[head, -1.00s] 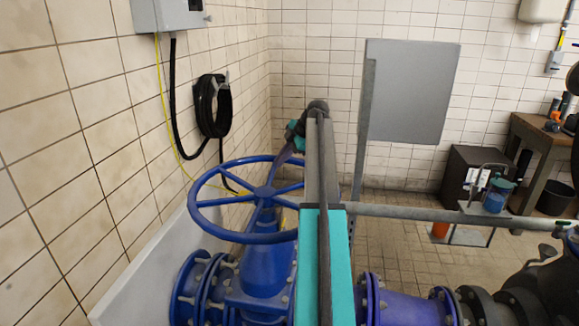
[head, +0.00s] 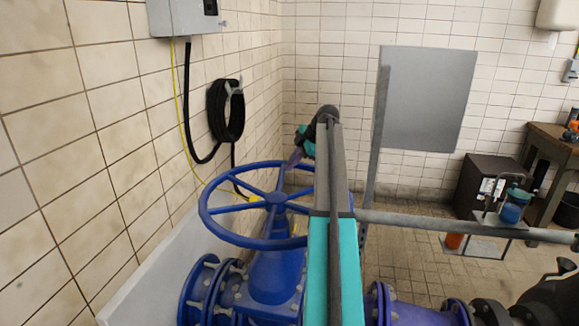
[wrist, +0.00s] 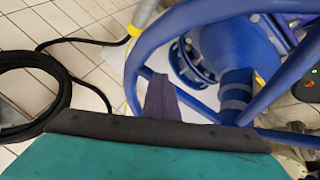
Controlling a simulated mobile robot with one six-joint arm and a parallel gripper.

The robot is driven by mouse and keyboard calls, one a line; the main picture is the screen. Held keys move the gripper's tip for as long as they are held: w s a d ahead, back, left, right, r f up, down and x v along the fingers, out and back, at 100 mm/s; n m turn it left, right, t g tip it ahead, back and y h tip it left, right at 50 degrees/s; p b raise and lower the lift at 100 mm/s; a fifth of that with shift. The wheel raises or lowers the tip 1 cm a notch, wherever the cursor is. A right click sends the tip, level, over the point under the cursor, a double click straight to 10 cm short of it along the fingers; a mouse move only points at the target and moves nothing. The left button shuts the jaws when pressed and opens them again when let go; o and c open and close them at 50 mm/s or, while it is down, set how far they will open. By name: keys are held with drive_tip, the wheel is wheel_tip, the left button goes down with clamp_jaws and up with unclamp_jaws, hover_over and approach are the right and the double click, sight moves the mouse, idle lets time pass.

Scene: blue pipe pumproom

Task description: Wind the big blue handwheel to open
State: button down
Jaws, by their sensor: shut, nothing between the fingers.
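The big blue handwheel (head: 277,197) sits on a blue valve, left of centre in the head view, its spokes meeting at a central hub. In the wrist view its rim (wrist: 137,62) curves down the middle and its spokes run to the right. My gripper (head: 293,160) is at the wheel's far right side in the head view, partly behind my arm. In the wrist view the purple fingers of my gripper (wrist: 158,82) are together and empty, just inside the rim and over a spoke. I cannot tell whether they touch the wheel.
A tiled wall with a coiled black hose (head: 226,110) and a grey box (head: 184,14) stands close on the left. A horizontal grey rail (head: 460,222) runs to the right. A grey panel (head: 428,98) stands behind. Blue flanged pipe (head: 405,310) lies low at the front.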

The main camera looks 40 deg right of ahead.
drive_tip(key=b+v, duration=0.2)
drive_tip(key=v, duration=1.1)
drive_tip(key=shift+s+a+r, duration=0.3)
drive_tip(key=shift+a+r, duration=0.05)
drive_tip(key=shift+r, duration=0.05)
drive_tip(key=c, duration=2.5)
unclamp_jaws()
